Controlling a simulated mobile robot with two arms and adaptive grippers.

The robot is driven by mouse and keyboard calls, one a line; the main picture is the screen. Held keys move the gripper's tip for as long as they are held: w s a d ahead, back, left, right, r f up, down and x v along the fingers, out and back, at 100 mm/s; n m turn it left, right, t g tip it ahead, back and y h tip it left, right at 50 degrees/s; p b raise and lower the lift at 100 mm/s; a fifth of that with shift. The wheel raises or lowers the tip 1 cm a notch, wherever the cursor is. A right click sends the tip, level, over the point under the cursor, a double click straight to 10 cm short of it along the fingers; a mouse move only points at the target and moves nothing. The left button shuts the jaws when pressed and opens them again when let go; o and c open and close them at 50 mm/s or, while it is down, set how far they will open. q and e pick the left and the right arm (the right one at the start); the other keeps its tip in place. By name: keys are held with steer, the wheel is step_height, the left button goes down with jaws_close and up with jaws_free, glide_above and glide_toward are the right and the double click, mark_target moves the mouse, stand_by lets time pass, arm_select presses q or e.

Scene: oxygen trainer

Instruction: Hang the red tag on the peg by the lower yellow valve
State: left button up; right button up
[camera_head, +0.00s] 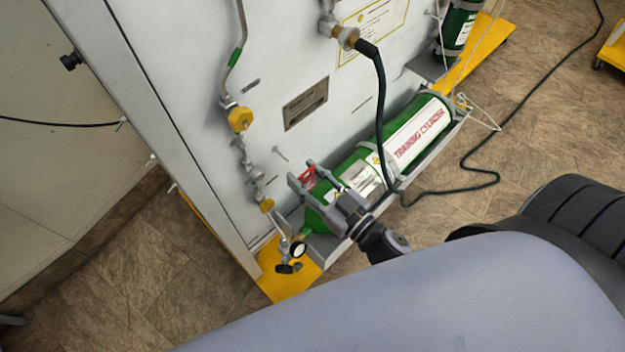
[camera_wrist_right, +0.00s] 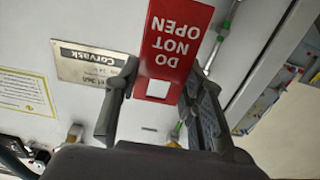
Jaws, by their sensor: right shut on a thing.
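The red tag (camera_head: 308,178) is between the fingers of my right gripper (camera_head: 301,170), in front of the panel and above the training cylinder. In the right wrist view, the tag (camera_wrist_right: 176,42) reads "DO NOT OPEN" upside down and has a square hole near the gripper. My right gripper (camera_wrist_right: 163,72) is shut on it. The lower yellow valve (camera_head: 267,205) is on the pipe left of the tag, below a larger yellow valve (camera_head: 239,119). A thin peg (camera_head: 280,153) sticks out of the panel, above and left of the tag, apart from it. My left gripper is not in view.
The green training cylinder (camera_head: 420,135) lies in a grey cradle below the gripper. A black hose (camera_head: 381,110) hangs in front of it and runs onto the floor. A gauge (camera_head: 298,249) is at the pipe's lower end. A metal plate (camera_head: 306,103) is on the panel.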

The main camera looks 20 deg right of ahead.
mark_target(275, 152)
steer(key=shift+f+b+x, duration=0.15)
steer(key=shift+b+x, duration=0.1)
steer(key=shift+x, duration=1.25)
steer(key=shift+f+b+x, duration=0.15)
steer(key=shift+b+x, duration=0.05)
steer(key=shift+x, duration=1.35)
steer(key=shift+w+a+f, duration=0.2)
steer(key=shift+w+f, duration=0.25)
steer(key=shift+w, duration=0.1)
steer(key=o, duration=0.9)
